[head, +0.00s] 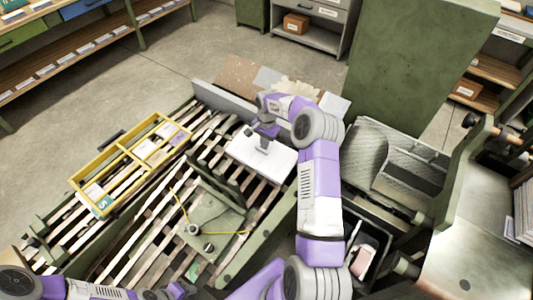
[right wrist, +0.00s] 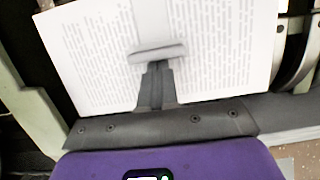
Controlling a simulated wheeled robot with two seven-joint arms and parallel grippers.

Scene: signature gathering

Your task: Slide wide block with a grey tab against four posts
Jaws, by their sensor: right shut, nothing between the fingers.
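The wide block (head: 276,164) is a flat white stack lying on the slatted bed in the head view. In the right wrist view the block (right wrist: 90,60) shows printed lines on its face, and a grey tab (right wrist: 157,53) crosses a pale strip in its middle. My right gripper (head: 265,130) is over the block's far part, its fingers shut with nothing between them. In the right wrist view its fingertips (right wrist: 157,68) are right at the tab; I cannot tell if they touch it. Only part of my left arm shows at the bottom left, its jaws unclear. I cannot make out four posts.
A yellow divided tray (head: 72,183) with cards lies left on the slats (head: 150,235). A green plate (head: 215,215) with knobs and a yellow cord is in front of the block. A grey rail (head: 222,97) runs behind. A green cabinet (head: 415,70) stands at the back right.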

